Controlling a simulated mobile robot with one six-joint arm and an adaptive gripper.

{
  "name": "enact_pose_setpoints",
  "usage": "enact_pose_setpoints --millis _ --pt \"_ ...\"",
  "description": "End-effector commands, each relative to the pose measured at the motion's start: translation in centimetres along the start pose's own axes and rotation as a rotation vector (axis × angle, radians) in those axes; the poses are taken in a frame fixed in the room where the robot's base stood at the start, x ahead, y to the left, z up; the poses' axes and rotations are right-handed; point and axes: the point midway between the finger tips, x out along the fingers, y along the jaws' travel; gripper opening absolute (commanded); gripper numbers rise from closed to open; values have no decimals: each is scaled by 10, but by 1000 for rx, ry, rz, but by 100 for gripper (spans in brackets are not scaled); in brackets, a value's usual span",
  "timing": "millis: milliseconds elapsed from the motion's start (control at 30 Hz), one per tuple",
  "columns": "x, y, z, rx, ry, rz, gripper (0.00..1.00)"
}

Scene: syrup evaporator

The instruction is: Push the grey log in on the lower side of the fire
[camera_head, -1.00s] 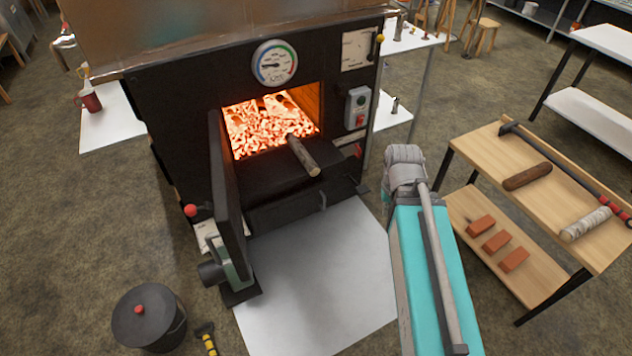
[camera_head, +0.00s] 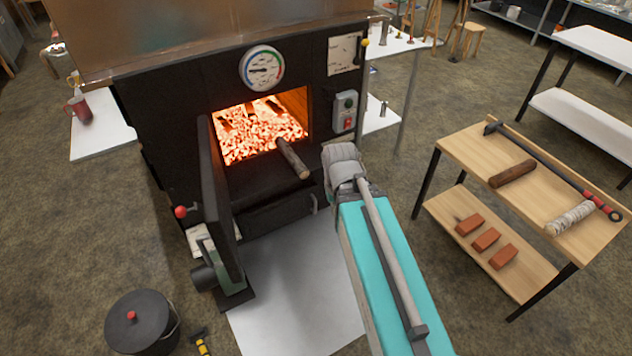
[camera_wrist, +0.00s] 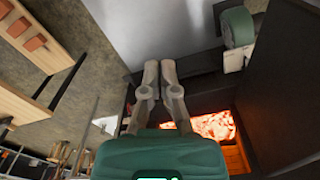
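A grey-brown log (camera_head: 293,158) lies in the mouth of the open firebox, right of its middle. Its inner end is at the edge of the glowing fire (camera_head: 262,130) and its outer end sticks out over the front ledge. The end of my arm is just right of the log in the head view, and my fingers are hidden there. In the wrist view my gripper (camera_wrist: 160,70) has its two fingers close together with nothing between them. The firebox glow (camera_wrist: 215,125) shows right of them. I cannot make out the log in the wrist view.
The firebox door (camera_head: 220,195) stands open on the left. A wooden shelf unit (camera_head: 465,150) on the right carries a brown log (camera_head: 513,173), a pale log (camera_head: 571,217), a long tool and bricks. A lidded black bucket (camera_head: 140,325) stands at front left.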

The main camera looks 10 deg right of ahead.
Motion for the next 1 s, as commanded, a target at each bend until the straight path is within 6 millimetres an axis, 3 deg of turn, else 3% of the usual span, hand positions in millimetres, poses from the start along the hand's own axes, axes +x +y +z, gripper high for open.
enact_pose_setpoints --millis 267,467,600,1000 --pt "4 0 -3 6 6 -4 0" --pt "22 -3 -20 42 41 -29 0" --pt "45 -16 -41 86 87 -66 0" --pt "115 -23 -124 303 260 -226 0"
